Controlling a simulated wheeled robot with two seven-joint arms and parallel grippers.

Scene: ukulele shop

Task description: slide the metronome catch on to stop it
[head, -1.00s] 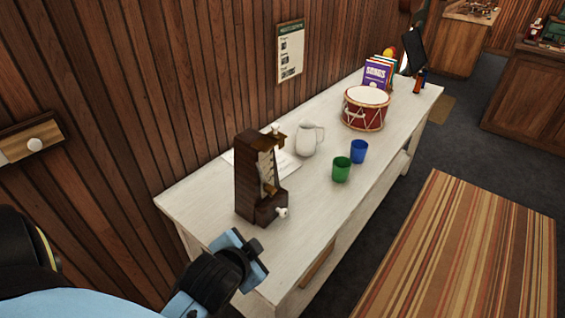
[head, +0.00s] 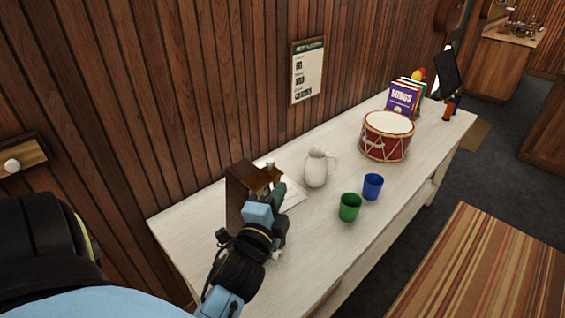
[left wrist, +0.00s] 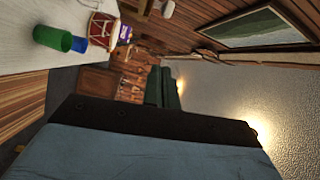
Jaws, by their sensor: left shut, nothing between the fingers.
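The dark brown wooden metronome (head: 238,196) stands upright on the white table, at its near end in the head view. My left gripper (head: 281,191) is in front of its face, with shut green fingers near the upper part and nothing held. The gripper and wrist hide most of the face, including the pendulum. A small pale knob shows at the metronome's top, and another low down beside my wrist. I cannot tell the catch from these, or whether the fingers touch the metronome. In the left wrist view the shut fingers (left wrist: 161,87) show, but no metronome. My right gripper is not in view.
On the white table (head: 190,232) are a white jug (head: 316,169), a green cup (head: 350,207), a blue cup (head: 373,187), a red drum (head: 387,137) and songbooks (head: 402,97). A paper lies behind the metronome. The wood-panelled wall is close behind the table.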

